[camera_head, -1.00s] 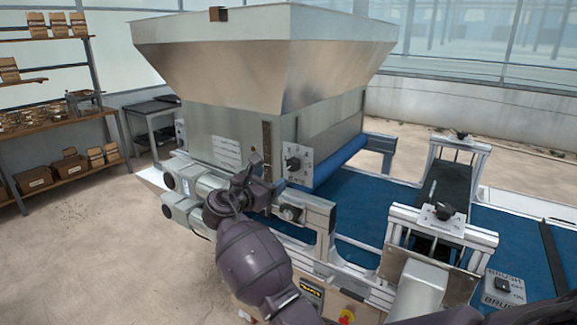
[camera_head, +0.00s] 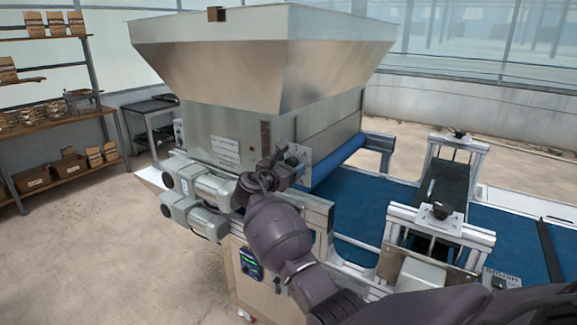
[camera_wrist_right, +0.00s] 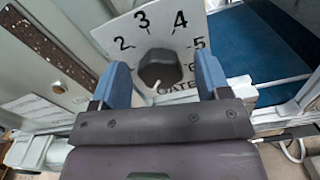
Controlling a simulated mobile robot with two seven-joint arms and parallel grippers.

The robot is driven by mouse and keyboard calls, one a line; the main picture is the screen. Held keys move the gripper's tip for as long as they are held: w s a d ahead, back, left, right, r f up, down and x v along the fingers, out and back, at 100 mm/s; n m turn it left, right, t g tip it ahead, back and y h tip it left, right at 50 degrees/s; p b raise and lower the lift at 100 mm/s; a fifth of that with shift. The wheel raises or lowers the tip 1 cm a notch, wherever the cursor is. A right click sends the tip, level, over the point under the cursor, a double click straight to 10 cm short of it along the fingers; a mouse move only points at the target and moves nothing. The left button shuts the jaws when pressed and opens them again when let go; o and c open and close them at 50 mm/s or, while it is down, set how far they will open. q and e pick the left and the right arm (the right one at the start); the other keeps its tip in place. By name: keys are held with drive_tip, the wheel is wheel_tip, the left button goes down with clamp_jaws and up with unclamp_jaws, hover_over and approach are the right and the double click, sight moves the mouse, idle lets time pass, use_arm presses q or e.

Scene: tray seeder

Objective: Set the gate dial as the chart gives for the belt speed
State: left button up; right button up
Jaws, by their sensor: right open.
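The gate dial, a black knob (camera_wrist_right: 160,68), sits on a white plate (camera_wrist_right: 192,42) marked 2, 3, 4 and 5, with "GATE" lettering partly covered. A small pale mark shows at the knob's lower edge. My right gripper (camera_wrist_right: 162,78) is open, its two blue fingers on either side of the knob; contact cannot be told. In the head view my right gripper (camera_head: 284,164) covers most of the dial plate (camera_head: 299,152). A white printed sheet (camera_head: 225,150), its text too small to read, is on the hopper's side. My left gripper is out of view.
The steel hopper (camera_head: 210,75) rises above the dial. Grey motor housings (camera_head: 205,195) stand left of my gripper. The blue belt (camera_head: 365,195) and frame lie to the right. A panel with a small screen (camera_head: 250,265) is below, unreadable.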

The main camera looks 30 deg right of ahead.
drive_tip(key=shift+c, duration=0.3)
drive_tip(key=c, duration=0.9)
drive_tip(key=shift+o, duration=0.2)
drive_tip(key=shift+m, duration=0.3)
use_arm(q)
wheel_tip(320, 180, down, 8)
drive_tip(key=b, duration=0.7)
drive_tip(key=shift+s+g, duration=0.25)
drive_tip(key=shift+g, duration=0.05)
use_arm(e)
drive_tip(key=shift+s+f+m, duration=0.1)
drive_tip(key=shift+f+m, duration=0.1)
drive_tip(key=shift+m, duration=4.15)
drive_tip(key=shift+f+m, duration=0.15)
drive_tip(key=shift+m, duration=4.2)
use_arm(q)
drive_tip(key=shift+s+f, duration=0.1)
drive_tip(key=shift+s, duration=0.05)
